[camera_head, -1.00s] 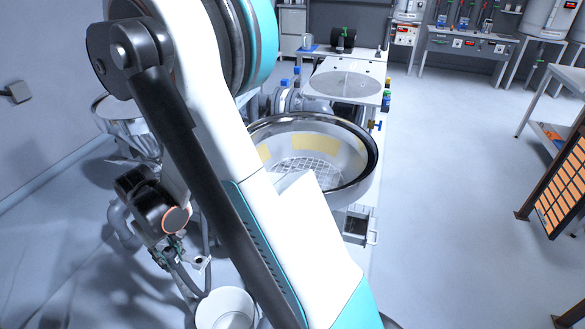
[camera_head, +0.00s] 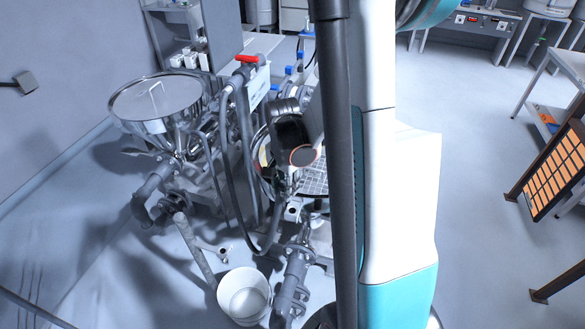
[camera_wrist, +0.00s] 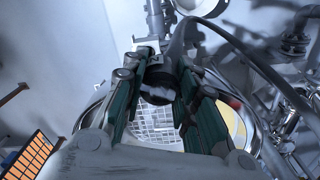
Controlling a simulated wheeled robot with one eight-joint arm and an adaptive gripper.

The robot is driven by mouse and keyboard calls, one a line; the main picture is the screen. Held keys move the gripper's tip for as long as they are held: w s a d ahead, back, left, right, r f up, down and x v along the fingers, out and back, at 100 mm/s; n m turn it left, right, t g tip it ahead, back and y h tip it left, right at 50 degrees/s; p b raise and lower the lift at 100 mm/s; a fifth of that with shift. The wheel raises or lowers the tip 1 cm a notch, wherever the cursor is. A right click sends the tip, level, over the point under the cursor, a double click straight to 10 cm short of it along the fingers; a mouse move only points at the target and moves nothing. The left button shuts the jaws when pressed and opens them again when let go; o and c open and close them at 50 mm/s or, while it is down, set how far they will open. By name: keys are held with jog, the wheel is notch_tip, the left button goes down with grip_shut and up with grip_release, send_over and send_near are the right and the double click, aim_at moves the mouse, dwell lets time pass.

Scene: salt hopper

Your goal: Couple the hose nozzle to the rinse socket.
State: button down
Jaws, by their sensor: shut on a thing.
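My gripper (camera_head: 286,188) is in the middle of the head view, partly hidden by my wrist, above the mesh-floored round basin. In the wrist view its green fingers (camera_wrist: 160,80) are closed around a dark, round-ended piece, the hose nozzle (camera_wrist: 157,92). A grey hose (camera_head: 232,190) hangs in a loop and rises to my gripper; it also curves right in the wrist view (camera_wrist: 235,42). I cannot clearly pick out the rinse socket. A grey vertical pipe fitting (camera_head: 293,275) stands just below my gripper in the head view, apart from the nozzle.
A steel hopper (camera_head: 155,103) stands at left, with pipework below it. A red-handled valve (camera_head: 247,59) is behind the hose. A white bucket (camera_head: 244,294) stands on the floor in front. My arm hides much of the basin. Open floor lies at right.

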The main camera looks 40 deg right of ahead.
jog(key=shift+s+d+r+m+p, duration=0.5)
jog(key=shift+s+d+r+m, duration=0.3)
jog(key=shift+r+m, duration=0.1)
notch_tip(320, 180, down, 6)
jog(key=b, duration=0.5)
jog(key=shift+r+b, duration=0.1)
jog(key=shift+b, duration=0.25)
jog(key=shift+f+b, duration=1.85)
jog(key=shift+b, duration=0.3)
dwell(1.8)
jog(key=c, duration=1.2)
grip_release()
jog(key=o, duration=0.5)
jog(key=shift+w, duration=0.1)
jog(key=shift+r, duration=0.15)
